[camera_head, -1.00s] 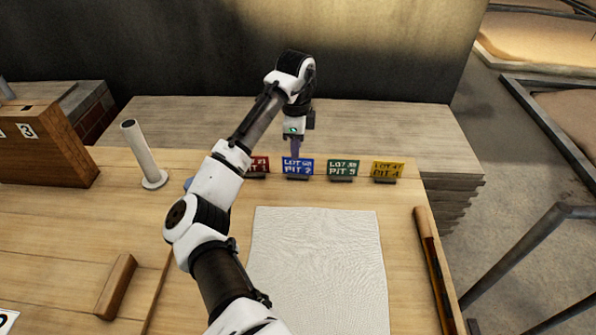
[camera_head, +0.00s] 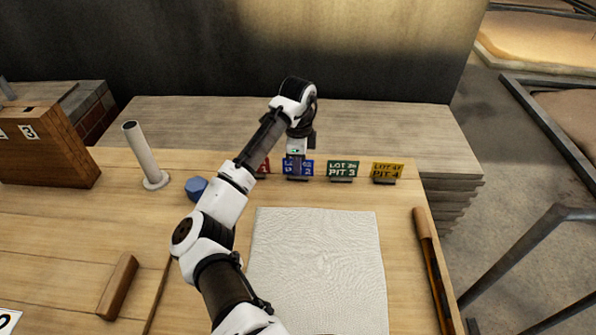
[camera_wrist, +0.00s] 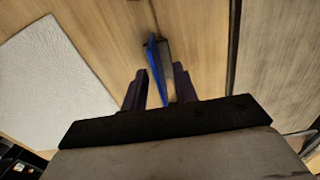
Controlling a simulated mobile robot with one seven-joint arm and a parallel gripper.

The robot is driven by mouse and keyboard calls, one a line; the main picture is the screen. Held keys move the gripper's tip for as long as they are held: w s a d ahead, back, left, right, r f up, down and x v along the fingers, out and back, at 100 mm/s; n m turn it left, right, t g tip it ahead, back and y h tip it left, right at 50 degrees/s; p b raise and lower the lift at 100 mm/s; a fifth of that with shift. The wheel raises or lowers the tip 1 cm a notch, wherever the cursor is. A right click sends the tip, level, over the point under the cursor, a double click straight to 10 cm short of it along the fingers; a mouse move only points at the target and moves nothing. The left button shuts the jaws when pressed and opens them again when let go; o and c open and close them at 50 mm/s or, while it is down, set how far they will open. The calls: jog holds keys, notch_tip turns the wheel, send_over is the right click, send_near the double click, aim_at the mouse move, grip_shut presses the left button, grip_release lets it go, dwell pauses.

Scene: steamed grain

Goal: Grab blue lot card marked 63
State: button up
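The blue lot card (camera_head: 306,168) stands upright in a small dark holder near the back edge of the table. My gripper (camera_head: 297,163) is down at this card and covers part of its lettering, so its lot number cannot be read now. In the wrist view, the blue card (camera_wrist: 156,62) is seen nearly edge-on between the two dark fingers of my gripper (camera_wrist: 160,87). A finger is on each side, with gaps visible, so the gripper is open around the card.
A red card (camera_head: 264,168) stands left, partly behind my arm. A green card (camera_head: 342,169) and a yellow card (camera_head: 386,171) stand right. A blue faceted object (camera_head: 196,188) and a pale upright post (camera_head: 145,155) are left. A white cloth (camera_head: 318,265) lies in front.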

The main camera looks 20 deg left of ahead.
jog(key=shift+f, duration=0.2)
dwell(0.3)
grip_shut()
jog(key=shift+r, duration=0.2)
